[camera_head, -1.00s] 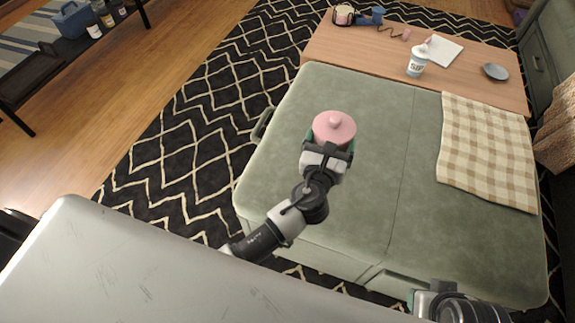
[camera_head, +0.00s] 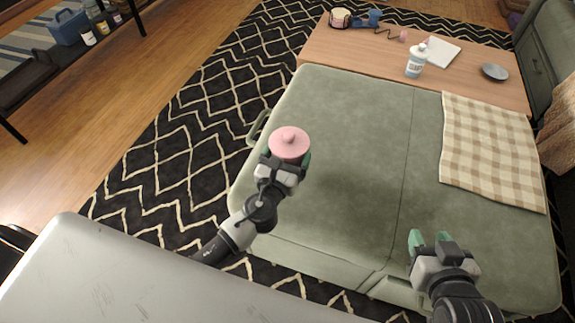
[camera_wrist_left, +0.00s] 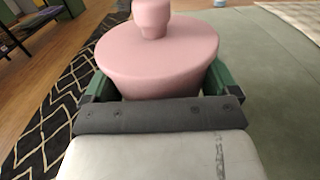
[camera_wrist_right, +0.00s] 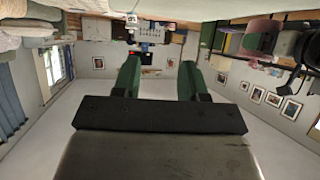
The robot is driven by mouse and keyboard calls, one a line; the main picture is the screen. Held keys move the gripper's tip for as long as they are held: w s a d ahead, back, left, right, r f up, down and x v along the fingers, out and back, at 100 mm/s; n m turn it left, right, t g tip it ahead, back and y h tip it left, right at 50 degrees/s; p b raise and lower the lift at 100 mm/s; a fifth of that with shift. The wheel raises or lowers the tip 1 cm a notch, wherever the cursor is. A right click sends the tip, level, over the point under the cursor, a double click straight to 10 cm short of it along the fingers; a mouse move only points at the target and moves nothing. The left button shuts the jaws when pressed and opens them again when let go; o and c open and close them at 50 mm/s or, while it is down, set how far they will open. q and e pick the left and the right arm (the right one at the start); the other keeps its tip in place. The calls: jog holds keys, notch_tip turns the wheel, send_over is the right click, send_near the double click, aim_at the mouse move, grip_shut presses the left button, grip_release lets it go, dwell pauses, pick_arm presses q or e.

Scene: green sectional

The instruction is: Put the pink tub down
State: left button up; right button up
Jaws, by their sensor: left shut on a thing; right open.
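The pink tub (camera_head: 289,142) is round with a knobbed lid. My left gripper (camera_head: 285,160) is shut on it, with a green finger on each side. In the head view it is over the left part of the green sectional seat (camera_head: 360,130); I cannot tell whether its base touches the seat. The tub fills the top middle of the left wrist view (camera_wrist_left: 158,50), upright between the fingers (camera_wrist_left: 160,80). My right gripper (camera_head: 430,240) is open and empty over the front right of the seat. Its parted fingers (camera_wrist_right: 160,80) show in the right wrist view.
A checked cloth (camera_head: 490,150) lies on the right of the seat. Behind is a wooden table (camera_head: 340,55) with a bottle (camera_head: 415,60), a grey dish (camera_head: 494,71) and white paper (camera_head: 440,52). The middle of the seat is clear. A patterned rug (camera_head: 180,150) lies to the left.

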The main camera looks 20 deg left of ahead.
pick_arm(q)
notch_tip(320, 180, down, 3)
jog(key=shift+f+b, duration=0.15)
jog(key=shift+b, duration=1.1)
jog(key=shift+f, duration=0.15)
pick_arm(e)
notch_tip(320, 180, up, 8)
jog(key=w+a+t+y, duration=0.2)
jog(key=t, duration=0.5)
jog(key=shift+w, duration=0.3)
jog(key=shift+f, duration=0.1)
pick_arm(q)
jog(key=shift+f, duration=0.1)
jog(key=o, duration=0.6)
jog(key=shift+c, duration=0.2)
jog(key=shift+o, duration=0.6)
pick_arm(e)
jog(key=shift+r+t, duration=0.25)
jog(key=shift+t, duration=0.05)
